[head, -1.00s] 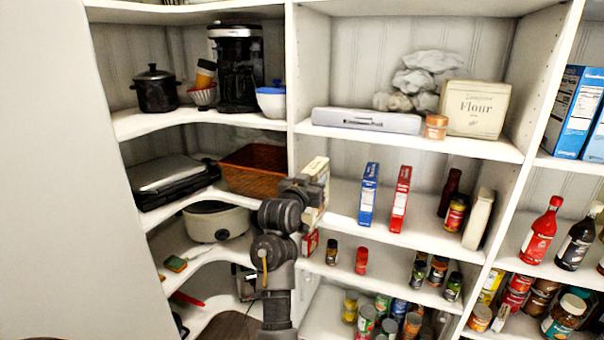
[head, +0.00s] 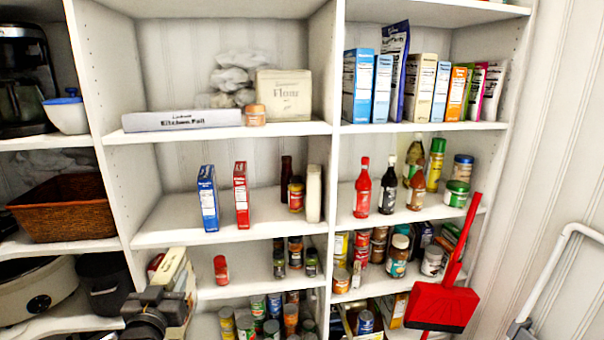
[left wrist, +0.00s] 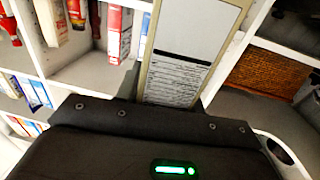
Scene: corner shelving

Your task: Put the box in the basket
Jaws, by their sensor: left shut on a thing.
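The box (head: 176,267) is cream-coloured and tilted, low at the left of centre in the head view. My left gripper (head: 162,294) is shut on it, in front of the lower shelves. In the left wrist view the box (left wrist: 190,50) rises beyond the gripper, showing a pale panel with printed text. The basket (head: 66,210) is brown wicker and stands on the corner shelf at left, higher in the picture than the held box. It also shows at the right of the left wrist view (left wrist: 268,84). My right gripper is in neither view.
A white upright divider (head: 115,130) stands between the basket's shelf and the middle shelves. A blue box (head: 208,198) and a red box (head: 241,195) stand on the middle shelf. A slow cooker (head: 40,292) is below the basket. A red dustpan (head: 440,305) is at right.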

